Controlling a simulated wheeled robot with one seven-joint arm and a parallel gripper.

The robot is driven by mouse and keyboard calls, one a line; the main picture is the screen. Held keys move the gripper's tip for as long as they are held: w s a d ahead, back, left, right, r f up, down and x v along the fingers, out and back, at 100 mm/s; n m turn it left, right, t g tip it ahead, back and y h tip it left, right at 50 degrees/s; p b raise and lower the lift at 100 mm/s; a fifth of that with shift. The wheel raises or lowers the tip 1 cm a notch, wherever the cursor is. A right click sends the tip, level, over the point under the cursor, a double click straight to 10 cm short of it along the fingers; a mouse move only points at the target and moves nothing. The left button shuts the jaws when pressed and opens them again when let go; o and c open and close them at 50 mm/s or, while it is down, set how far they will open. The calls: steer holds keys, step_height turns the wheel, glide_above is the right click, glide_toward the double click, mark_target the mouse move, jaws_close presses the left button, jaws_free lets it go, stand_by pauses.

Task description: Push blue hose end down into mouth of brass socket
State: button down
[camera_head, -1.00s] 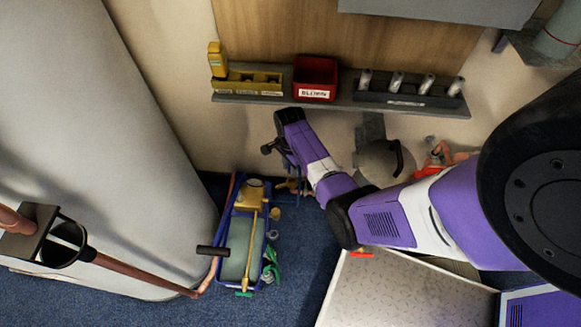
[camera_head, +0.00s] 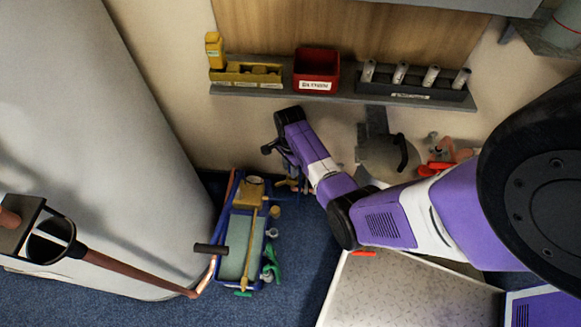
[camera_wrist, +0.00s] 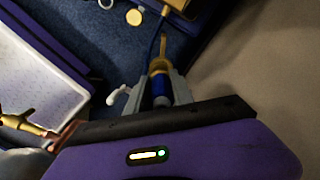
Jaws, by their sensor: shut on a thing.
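In the wrist view my gripper (camera_wrist: 160,92) is shut on the blue hose end (camera_wrist: 161,86), a short blue cylinder between its two grey fingers. A brass-coloured piece (camera_wrist: 159,63) lies directly beyond the blue part, in line with it; it looks like the brass socket. I cannot tell whether the hose end is inside its mouth or only against it. A thin blue line runs further up from there. In the head view my gripper is small and low by the wall, beneath the purple wrist, and small brass fittings (camera_head: 296,185) show beside it. The contact is hidden there.
A blue tool tray (camera_head: 237,279) with a brass rod and green-handled parts stands on the carpet to the left. A large grey cylinder (camera_head: 110,150) is further left. A wall shelf (camera_head: 345,97) with a red bin (camera_head: 316,72) is above. A pale-topped surface (camera_head: 400,295) lies lower right.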

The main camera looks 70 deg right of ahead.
steer(key=shift+f+b, duration=0.8)
steer(key=shift+f, duration=0.4)
steer(key=shift+f+b, duration=0.3)
steer(key=shift+f, duration=0.45)
stand_by(0.7)
steer(key=c, duration=1)
jaws_free()
step_height(320, 180, up, 8)
steer(key=p, duration=0.3)
steer(key=shift+f, duration=0.1)
